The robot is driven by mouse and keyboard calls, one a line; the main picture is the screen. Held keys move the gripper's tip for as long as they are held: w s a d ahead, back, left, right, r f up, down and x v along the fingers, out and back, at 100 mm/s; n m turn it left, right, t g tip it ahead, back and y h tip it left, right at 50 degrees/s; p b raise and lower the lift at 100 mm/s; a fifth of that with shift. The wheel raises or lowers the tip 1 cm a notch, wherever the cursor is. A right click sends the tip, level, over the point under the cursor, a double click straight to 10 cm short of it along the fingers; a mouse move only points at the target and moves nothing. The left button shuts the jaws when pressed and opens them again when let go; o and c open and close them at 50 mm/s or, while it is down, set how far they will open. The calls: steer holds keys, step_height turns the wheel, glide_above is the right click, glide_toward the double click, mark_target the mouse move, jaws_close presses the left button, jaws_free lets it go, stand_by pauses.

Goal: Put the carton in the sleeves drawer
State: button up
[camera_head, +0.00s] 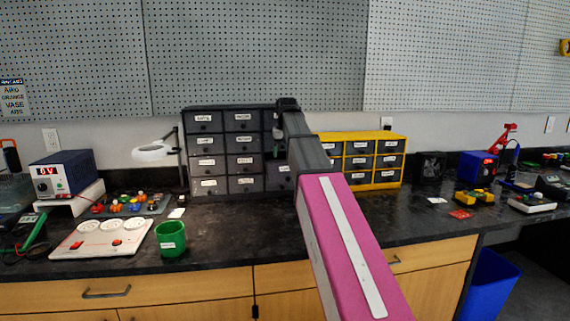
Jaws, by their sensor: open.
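A dark grey drawer cabinet (219,148) stands at the back of the black bench, with several labelled drawers. All the drawers I can see look shut. The labels are too small to read, so I cannot tell which drawer is the sleeves one. My arm reaches from the lower right up to the cabinet's right side and hides part of its right column. My gripper (277,146) is only partly seen, small and dark, in front of that column. It is open, and I see nothing held in it. I cannot make out a carton; it may be hidden behind my arm.
A yellow drawer cabinet (374,160) stands right of the grey one. A green labelled cup (170,240) and a white panel (102,238) are at the front left. A magnifier lamp (156,152) stands left of the cabinet. The bench top (232,225) before the cabinet is clear.

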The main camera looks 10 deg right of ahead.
steer(key=shift+s+r, duration=0.15)
steer(key=shift+r, duration=0.8)
steer(key=shift+s+r, duration=0.1)
steer(key=shift+r, duration=0.85)
steer(key=shift+c, duration=0.3)
